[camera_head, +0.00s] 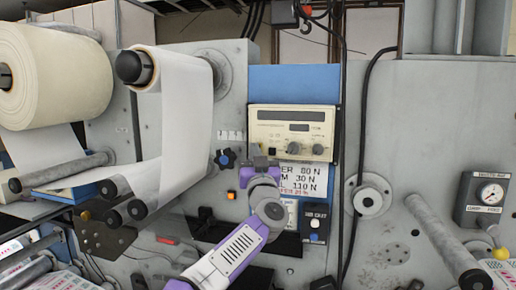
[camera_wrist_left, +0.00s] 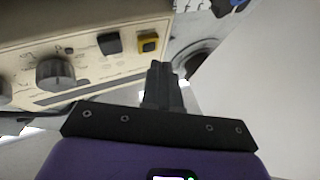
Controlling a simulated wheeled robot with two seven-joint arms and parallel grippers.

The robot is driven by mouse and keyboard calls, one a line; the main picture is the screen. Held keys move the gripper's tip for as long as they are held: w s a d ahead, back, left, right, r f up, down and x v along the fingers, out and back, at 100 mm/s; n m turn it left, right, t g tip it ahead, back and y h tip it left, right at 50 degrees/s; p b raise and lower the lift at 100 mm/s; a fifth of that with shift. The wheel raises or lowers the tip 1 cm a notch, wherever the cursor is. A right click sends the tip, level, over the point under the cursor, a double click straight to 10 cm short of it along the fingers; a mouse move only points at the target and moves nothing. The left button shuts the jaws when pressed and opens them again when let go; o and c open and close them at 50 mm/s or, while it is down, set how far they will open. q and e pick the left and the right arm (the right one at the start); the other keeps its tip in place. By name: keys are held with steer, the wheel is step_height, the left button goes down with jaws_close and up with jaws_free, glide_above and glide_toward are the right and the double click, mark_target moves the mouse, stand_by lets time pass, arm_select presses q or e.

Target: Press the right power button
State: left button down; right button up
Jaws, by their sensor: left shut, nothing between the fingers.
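The beige control panel (camera_head: 290,122) is on the machine wall in the head view. My left gripper (camera_head: 256,150) is at the panel's lower left corner and covers the buttons there. In the left wrist view a black button (camera_wrist_left: 110,43) and a yellow-framed button (camera_wrist_left: 148,41) sit side by side on the panel; the black one is nearer the knob (camera_wrist_left: 55,73). My left gripper also shows there (camera_wrist_left: 160,68), its fingers shut and empty, the tips just below the yellow-framed button in the picture. I cannot tell whether they touch the panel. My right gripper is out of view.
A white web roll (camera_head: 185,115) stands out left of the panel, with a larger roll (camera_head: 50,80) further left. A blue knob (camera_head: 226,157) and an orange button (camera_head: 231,195) are close to my left gripper. A grey roller (camera_head: 440,240) juts out at right.

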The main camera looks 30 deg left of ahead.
arm_select(q)
steer(key=shift+w+a+p, duration=0.1)
steer(key=shift+w+p, duration=0.35)
steer(key=shift+w+a, duration=0.1)
steer(key=shift+w, duration=0.2)
stand_by(0.5)
steer(key=shift+s, duration=0.15)
steer(key=shift+s+d+b, duration=0.2)
steer(key=shift+s+b, duration=0.25)
steer(key=shift+s, duration=0.25)
steer(key=shift+s+d+b, duration=0.25)
steer(key=shift+s+b, duration=0.2)
steer(key=shift+s, duration=0.5)
steer(key=shift+s+d+b, duration=0.2)
steer(key=shift+s+b, duration=0.25)
steer(key=shift+s, duration=0.55)
steer(key=shift+s+d+b, duration=0.25)
steer(key=shift+s+b, duration=0.2)
steer(key=shift+s, duration=0.5)
